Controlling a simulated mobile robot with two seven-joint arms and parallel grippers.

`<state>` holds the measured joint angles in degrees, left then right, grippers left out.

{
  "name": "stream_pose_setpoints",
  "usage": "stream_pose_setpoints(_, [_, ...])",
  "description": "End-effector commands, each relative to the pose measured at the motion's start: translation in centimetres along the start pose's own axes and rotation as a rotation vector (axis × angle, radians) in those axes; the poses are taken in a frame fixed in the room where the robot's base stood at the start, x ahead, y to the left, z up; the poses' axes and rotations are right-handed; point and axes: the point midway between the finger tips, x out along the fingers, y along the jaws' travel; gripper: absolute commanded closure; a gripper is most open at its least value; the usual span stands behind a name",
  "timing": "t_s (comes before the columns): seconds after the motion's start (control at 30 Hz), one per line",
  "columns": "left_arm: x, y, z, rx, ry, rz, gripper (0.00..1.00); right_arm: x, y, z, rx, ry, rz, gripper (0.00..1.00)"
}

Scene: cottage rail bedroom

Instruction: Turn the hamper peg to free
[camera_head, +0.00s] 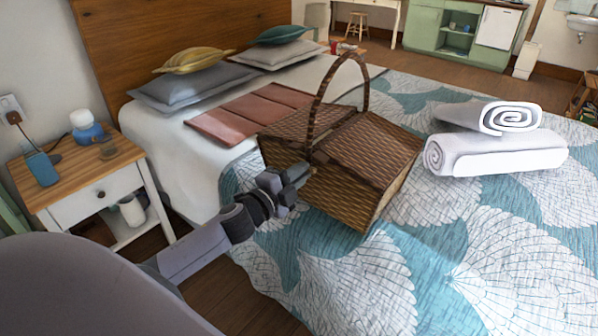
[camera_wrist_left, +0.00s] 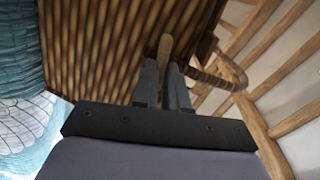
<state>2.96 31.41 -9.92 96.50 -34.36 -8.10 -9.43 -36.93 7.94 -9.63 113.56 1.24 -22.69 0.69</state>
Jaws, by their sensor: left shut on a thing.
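The hamper (camera_head: 345,190) is a brown wicker basket with a lid and an arched handle (camera_head: 318,100), on the bed. My left gripper (camera_head: 296,182) reaches its near side from the left. In the left wrist view the gripper (camera_wrist_left: 165,85) is shut on a small wooden peg (camera_wrist_left: 165,46), whose tip stands out past the fingers against the hamper's wicker (camera_wrist_left: 100,45). The peg is hidden by the gripper in the head view, so its turn shows only in the wrist view. My right gripper is not in view.
The bed has a teal and white patterned cover (camera_head: 340,285). Rolled white towels (camera_head: 500,155) lie right of the hamper, and a folded reddish cloth (camera_head: 240,115) and pillows (camera_head: 190,85) lie behind it. A nightstand (camera_head: 95,178) stands at the left.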

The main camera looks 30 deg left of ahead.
Motion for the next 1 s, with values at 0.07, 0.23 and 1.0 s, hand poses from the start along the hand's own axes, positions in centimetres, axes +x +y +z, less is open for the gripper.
stream_pose_setpoints(0.07, [0.02,-0.01,-0.09,0.059,0.003,-0.001,1.0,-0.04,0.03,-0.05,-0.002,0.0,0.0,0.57])
stream_pose_setpoints(0.23, [0.02,0.08,-0.07,0.163,0.003,-0.001,1.0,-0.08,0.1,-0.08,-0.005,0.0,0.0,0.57])
stream_pose_setpoints(1.0, [0.02,0.17,-0.05,0.279,0.003,-0.001,1.0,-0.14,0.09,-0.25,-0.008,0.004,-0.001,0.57])
